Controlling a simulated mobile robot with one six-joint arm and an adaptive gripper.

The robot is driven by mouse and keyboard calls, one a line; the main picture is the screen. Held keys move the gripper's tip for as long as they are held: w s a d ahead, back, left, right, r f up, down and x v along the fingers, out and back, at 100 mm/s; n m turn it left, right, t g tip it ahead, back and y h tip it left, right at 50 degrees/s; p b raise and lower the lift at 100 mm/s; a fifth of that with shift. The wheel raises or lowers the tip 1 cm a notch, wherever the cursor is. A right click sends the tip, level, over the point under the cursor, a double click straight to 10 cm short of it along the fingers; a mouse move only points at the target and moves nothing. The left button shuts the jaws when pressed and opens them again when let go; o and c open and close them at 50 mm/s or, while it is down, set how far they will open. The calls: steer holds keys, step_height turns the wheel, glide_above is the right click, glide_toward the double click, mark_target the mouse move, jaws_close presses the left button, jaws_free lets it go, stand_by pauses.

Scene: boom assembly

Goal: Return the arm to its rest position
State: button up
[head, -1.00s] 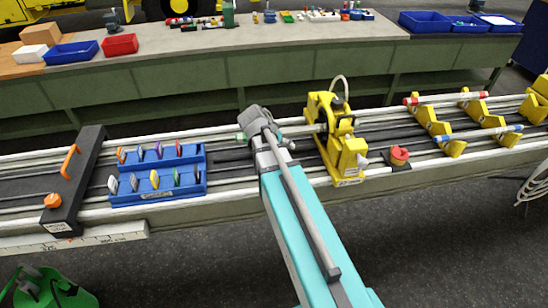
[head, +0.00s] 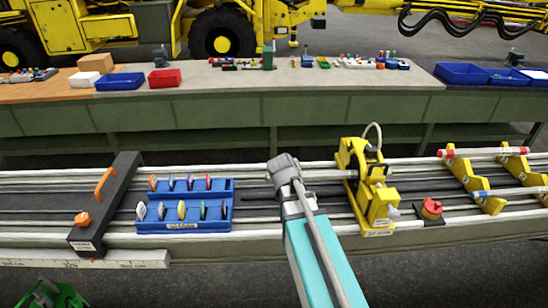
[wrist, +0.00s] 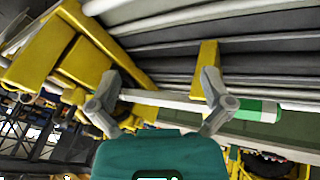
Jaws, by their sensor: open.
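My teal arm with its grey wrist (head: 290,178) reaches over the long railed bench in the head view, between the blue rack and the yellow clamp unit. The gripper's fingers are hidden there. In the wrist view my gripper (wrist: 160,85) shows two grey fingers spread wide, with nothing held between them. A white bar with a green end band (wrist: 258,110) runs across behind the fingers, near yellow brackets (wrist: 205,70). I cannot tell how far the fingers are from that bar.
The blue rack (head: 184,225) holds several coloured tags. The yellow clamp unit (head: 378,200) and a red knob (head: 432,209) stand right of my arm. A black bar with orange handle (head: 108,200) lies left. Yellow supports (head: 468,180) carry rods. A back table (head: 330,108) holds bins.

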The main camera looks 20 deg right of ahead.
steer(key=s+a+f+n+y, duration=0.1)
steer(key=s+a+n+y, duration=0.4)
steer(key=a, duration=0.7)
steer(key=shift+s+a+f+n+g, duration=0.15)
steer(key=shift+s+f+n+g, duration=0.25)
steer(key=shift+s+n, duration=0.65)
